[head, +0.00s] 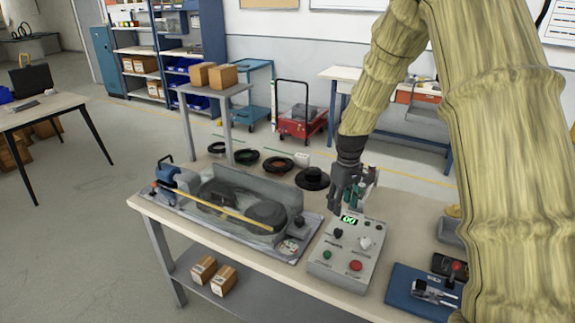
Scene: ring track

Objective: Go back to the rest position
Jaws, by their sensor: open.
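My gripper (349,198) hangs at the end of my sleeve-covered arm, above the workbench (170,217). It is open and points down, just behind the grey control box (345,258). The box has a lit green display, dark and pale knobs, a green button and a red button. Nothing shows between my fingers. Part of the gripper overlaps a small dark-green item behind it, and I cannot tell whether they touch.
A belt-and-pulley unit with a clear cover (235,210) fills the bench's left half. Dark rings (277,164) and a black disc (312,178) lie behind it. A raised shelf (213,90) holds two cardboard boxes. A blue tray (421,291) lies at the right front.

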